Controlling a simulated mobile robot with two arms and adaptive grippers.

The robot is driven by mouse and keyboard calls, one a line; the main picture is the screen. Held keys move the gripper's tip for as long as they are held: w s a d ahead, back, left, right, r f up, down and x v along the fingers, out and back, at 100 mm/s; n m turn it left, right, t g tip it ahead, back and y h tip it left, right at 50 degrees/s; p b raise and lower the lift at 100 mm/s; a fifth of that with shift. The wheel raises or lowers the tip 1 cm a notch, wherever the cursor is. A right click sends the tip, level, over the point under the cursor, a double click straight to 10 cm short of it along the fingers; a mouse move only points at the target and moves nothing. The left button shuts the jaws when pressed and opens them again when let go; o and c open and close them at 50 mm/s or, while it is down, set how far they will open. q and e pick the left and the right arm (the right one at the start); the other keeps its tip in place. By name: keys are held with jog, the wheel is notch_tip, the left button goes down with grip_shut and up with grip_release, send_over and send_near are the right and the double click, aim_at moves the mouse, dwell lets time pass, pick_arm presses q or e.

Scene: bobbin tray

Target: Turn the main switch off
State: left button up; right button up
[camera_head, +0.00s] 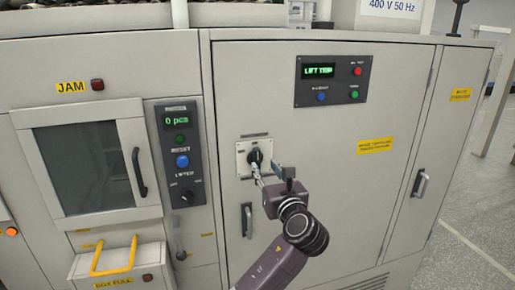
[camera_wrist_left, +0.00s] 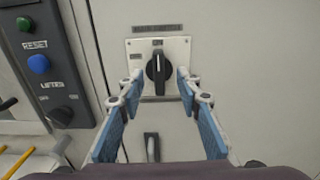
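The main switch (camera_head: 255,156) is a black rotary knob on a pale square plate, set in the cabinet door. In the left wrist view the knob (camera_wrist_left: 158,68) stands upright, its grip vertical, below a small label at the top of the plate. My left gripper (camera_head: 265,170) is in front of the switch, with its arm coming up from below. In the wrist view its two blue-padded fingers are spread, one to each side of the knob, with gaps between. I cannot tell how far the fingertips are from the plate. My right gripper is not in view.
A black door handle (camera_head: 247,220) sits just below the switch. A dark panel with a green display (camera_head: 319,70) is above right. Left of the switch is a control strip with a blue reset button (camera_head: 182,161) and a lower knob. Floor is clear at the right.

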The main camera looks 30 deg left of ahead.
aim_at(258, 156)
pick_arm(q)
jog(key=x, duration=0.2)
jog(key=p+x, duration=0.1)
jog(key=x, duration=0.1)
jog(key=p+x, duration=0.1)
jog(key=x, duration=0.2)
jog(key=shift+s+r, duration=0.1)
jog(key=shift+r, duration=0.3)
jog(key=shift+w+a+f, duration=0.1)
jog(key=shift+w+a, duration=0.2)
jog(key=shift+a, duration=0.05)
grip_shut()
